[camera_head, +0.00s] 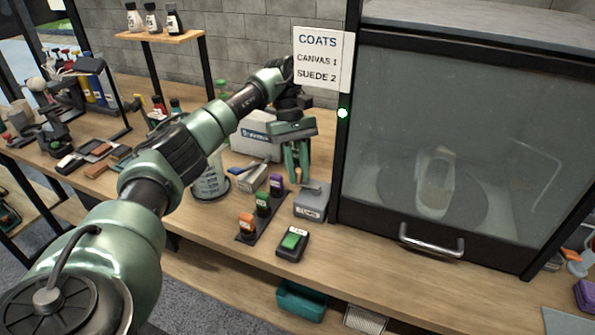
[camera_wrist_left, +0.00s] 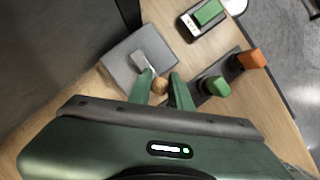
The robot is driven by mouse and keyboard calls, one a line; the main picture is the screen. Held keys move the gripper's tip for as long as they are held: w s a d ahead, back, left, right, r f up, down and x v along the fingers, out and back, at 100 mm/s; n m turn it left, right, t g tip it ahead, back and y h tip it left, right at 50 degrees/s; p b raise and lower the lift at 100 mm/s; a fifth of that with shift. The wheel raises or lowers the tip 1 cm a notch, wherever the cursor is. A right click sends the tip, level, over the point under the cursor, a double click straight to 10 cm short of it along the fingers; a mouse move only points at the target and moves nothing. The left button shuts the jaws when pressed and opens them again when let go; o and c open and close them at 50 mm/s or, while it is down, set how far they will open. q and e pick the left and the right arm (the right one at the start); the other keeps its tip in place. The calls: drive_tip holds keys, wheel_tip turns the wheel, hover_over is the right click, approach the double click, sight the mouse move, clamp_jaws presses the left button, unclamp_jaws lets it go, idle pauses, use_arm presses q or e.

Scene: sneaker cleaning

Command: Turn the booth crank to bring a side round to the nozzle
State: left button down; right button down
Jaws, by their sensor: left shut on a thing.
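The crank box (camera_head: 312,206) is a small grey labelled block on the bench, just left of the booth. In the left wrist view the box (camera_wrist_left: 122,68) carries a grey crank arm (camera_wrist_left: 142,62) ending in a round wooden knob (camera_wrist_left: 160,85). The booth (camera_head: 490,110) has a closed, hazy glass front. Inside, a pale sneaker (camera_head: 436,185) stands on a dark round turntable (camera_head: 470,203). The nozzle is unclear. My right gripper is not in view.
A green-button switch (camera_head: 292,242) and a rack with orange, green and purple blocks (camera_head: 262,208) stand close by. A measuring beaker (camera_head: 210,183) is behind my left arm. The booth's door handle (camera_head: 432,243) sticks out in front. A sign (camera_head: 322,60) reads canvas 1, suede 2.

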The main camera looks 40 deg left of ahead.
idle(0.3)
use_arm(q)
drive_tip(key=c, duration=1.3)
unclamp_jaws()
drive_tip(key=shift+w+a+r, duration=0.2)
drive_tip(key=shift+r, duration=0.3)
drive_tip(key=p+v, duration=0.1)
drive_tip(key=v, duration=0.5)
drive_tip(key=shift+w+a+r, duration=0.1)
drive_tip(key=shift+r, duration=0.25)
